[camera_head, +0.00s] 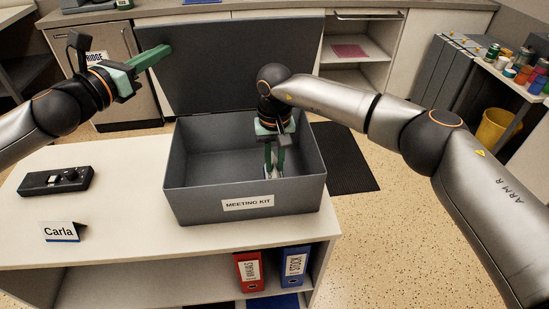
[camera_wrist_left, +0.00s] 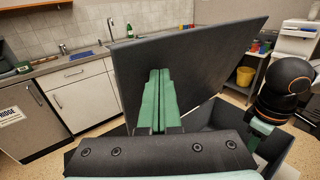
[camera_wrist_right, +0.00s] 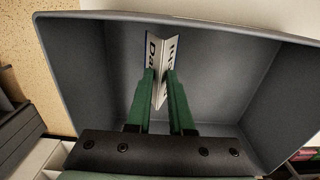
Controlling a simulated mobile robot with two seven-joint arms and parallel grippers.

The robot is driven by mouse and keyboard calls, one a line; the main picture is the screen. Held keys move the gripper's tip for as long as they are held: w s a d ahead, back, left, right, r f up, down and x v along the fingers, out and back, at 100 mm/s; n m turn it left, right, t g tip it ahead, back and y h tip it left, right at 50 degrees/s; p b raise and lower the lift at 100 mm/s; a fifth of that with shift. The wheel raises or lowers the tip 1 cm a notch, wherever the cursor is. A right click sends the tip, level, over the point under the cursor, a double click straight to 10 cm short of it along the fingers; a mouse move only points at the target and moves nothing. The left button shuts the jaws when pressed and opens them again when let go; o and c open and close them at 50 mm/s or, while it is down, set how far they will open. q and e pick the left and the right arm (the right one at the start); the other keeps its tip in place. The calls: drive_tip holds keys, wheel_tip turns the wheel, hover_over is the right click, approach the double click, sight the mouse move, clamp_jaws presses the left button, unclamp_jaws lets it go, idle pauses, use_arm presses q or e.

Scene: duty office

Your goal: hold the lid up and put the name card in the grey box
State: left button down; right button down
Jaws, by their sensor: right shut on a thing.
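The grey box (camera_head: 190,205), labelled MEETING KIT, stands open on the table. Its dark lid (camera_head: 240,65) stands raised at the back and fills much of the left wrist view (camera_wrist_left: 190,60). My left gripper (camera_head: 158,54) is shut, with its fingers at the lid's left edge; I cannot tell whether they touch it. My right gripper (camera_head: 273,165) reaches down inside the box, shut on a folded white name card (camera_wrist_right: 153,50) with partly hidden dark lettering. The card is between the fingertips; whether it touches the box floor is unclear. Another name card, reading Carla (camera_head: 58,231), stands on the table.
A black device (camera_head: 56,180) lies on the table (camera_head: 110,190), left of the box. Red (camera_head: 248,270) and blue (camera_head: 294,265) binders stand on the shelf below. Cabinets and a counter stand behind the lid. A yellow bin (camera_head: 497,128) is at the right.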

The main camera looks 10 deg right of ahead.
drive_tip(key=c, duration=0.7)
unclamp_jaws()
drive_tip(key=shift+r, duration=7.5)
drive_tip(key=shift+s, duration=0.15)
drive_tip(key=shift+s+d, duration=0.5)
drive_tip(key=shift+s, duration=3.1)
drive_tip(key=shift+s+d, duration=0.5)
drive_tip(key=shift+s, duration=3.05)
drive_tip(key=shift+s+d, duration=0.5)
drive_tip(key=shift+s, duration=3.1)
